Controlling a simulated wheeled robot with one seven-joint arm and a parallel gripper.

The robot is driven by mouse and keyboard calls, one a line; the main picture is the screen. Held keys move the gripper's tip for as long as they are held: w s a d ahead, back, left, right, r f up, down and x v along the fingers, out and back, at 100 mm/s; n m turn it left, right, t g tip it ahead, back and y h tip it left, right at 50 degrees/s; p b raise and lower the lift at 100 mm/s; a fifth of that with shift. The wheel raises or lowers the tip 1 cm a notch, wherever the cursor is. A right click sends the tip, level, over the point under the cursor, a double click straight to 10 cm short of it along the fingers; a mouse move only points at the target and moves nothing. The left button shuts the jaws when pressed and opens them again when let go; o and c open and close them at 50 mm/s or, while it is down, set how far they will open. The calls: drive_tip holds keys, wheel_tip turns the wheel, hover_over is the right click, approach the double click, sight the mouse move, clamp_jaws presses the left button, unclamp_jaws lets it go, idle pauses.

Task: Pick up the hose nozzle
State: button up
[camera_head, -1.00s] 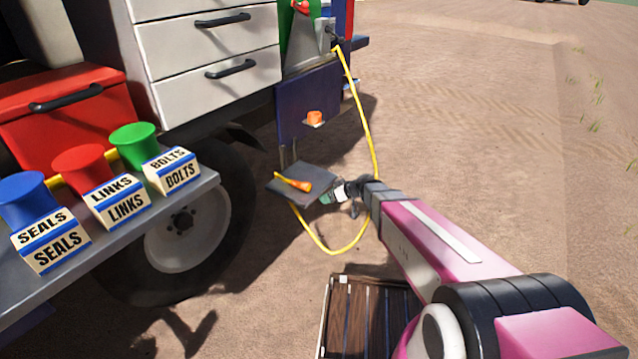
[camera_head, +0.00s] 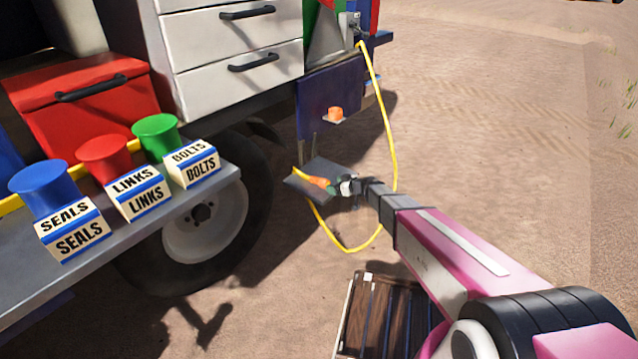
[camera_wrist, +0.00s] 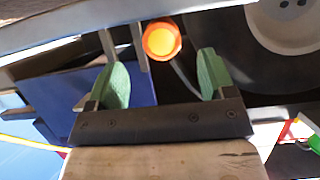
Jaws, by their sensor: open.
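The orange hose nozzle (camera_head: 318,182) lies on a small dark platform (camera_head: 301,187) low beside the vehicle, with the yellow hose (camera_head: 391,145) looping around from above. My gripper (camera_head: 331,187) is at the nozzle's wide end in the head view, its green fingers partly overlapping it. In the wrist view my gripper (camera_wrist: 162,80) is open, with two green fingers apart. A round orange end (camera_wrist: 161,39), seemingly the nozzle seen end-on, shows between and beyond the fingertips. Nothing is held. Whether the fingers touch the nozzle cannot be told.
A wheel (camera_head: 202,213) and a grey shelf (camera_head: 120,262) with labelled bins are left. A wooden crate (camera_head: 380,318) stands on the ground in front. Open dirt ground lies right.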

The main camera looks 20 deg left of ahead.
sight(315, 180)
drive_tip(key=x, duration=0.5)
drive_tip(key=shift+s+f, duration=0.1)
drive_tip(key=shift+f, duration=0.05)
drive_tip(key=shift+d, duration=0.1)
drive_tip(key=c, duration=1.2)
